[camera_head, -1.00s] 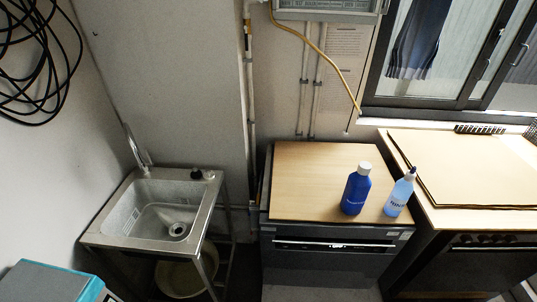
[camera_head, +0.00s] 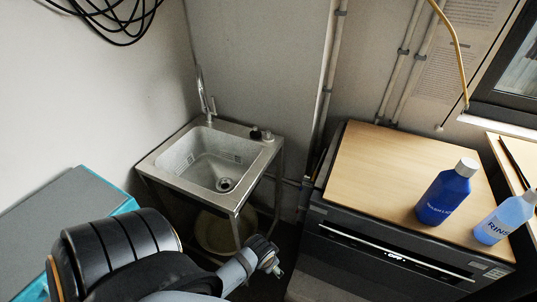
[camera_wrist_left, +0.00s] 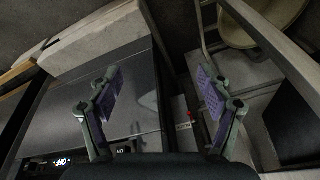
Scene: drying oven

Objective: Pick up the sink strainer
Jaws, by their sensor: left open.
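The steel sink (camera_head: 190,150) stands in the corner in the head view. A round metal piece (camera_head: 225,184) sits at the drain in the basin floor; I cannot tell strainer from drain fitting. Two small objects, one dark (camera_head: 255,133), stand on the sink's right back rim. My left gripper (camera_head: 270,262) is low in front of the sink, to the right of the basin and apart from it. In the left wrist view the left gripper (camera_wrist_left: 158,88) is open with nothing between its purple pads. That view does not show the basin's inside. My right gripper is not in view.
A tall faucet (camera_head: 206,95) rises behind the basin. A pale bucket (camera_head: 213,232) is under the sink. An oven with a wooden top (camera_head: 385,175) stands to the right, bearing a blue bottle (camera_head: 447,195) and a rinse bottle (camera_head: 503,218). A grey-and-teal box (camera_head: 75,205) is at left.

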